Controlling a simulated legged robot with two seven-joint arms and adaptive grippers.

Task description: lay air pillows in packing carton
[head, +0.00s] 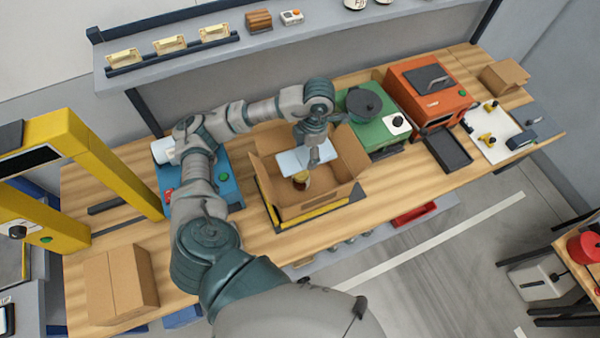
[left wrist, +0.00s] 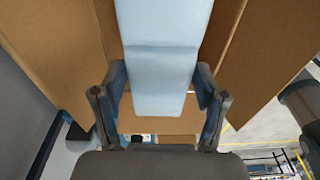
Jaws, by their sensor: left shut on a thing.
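The open packing carton (head: 345,162) stands on the wooden bench with its flaps spread. A light blue air pillow (head: 291,163) is at the carton's opening, below my left gripper (head: 318,152). In the left wrist view the air pillow (left wrist: 160,60) lies between the two fingers of my left gripper (left wrist: 160,108), which is shut on it. Brown carton walls (left wrist: 55,45) show on both sides of it. A small amber jar (head: 301,180) shows inside the carton next to the pillow. My right gripper is in neither view.
The carton sits on a black and yellow base (head: 318,213). A blue device (head: 226,180) stands left of it, and a green scale-like unit (head: 378,130) and an orange machine (head: 425,90) stand right. A closed box (head: 120,285) is at front left. Bench wood is clear between.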

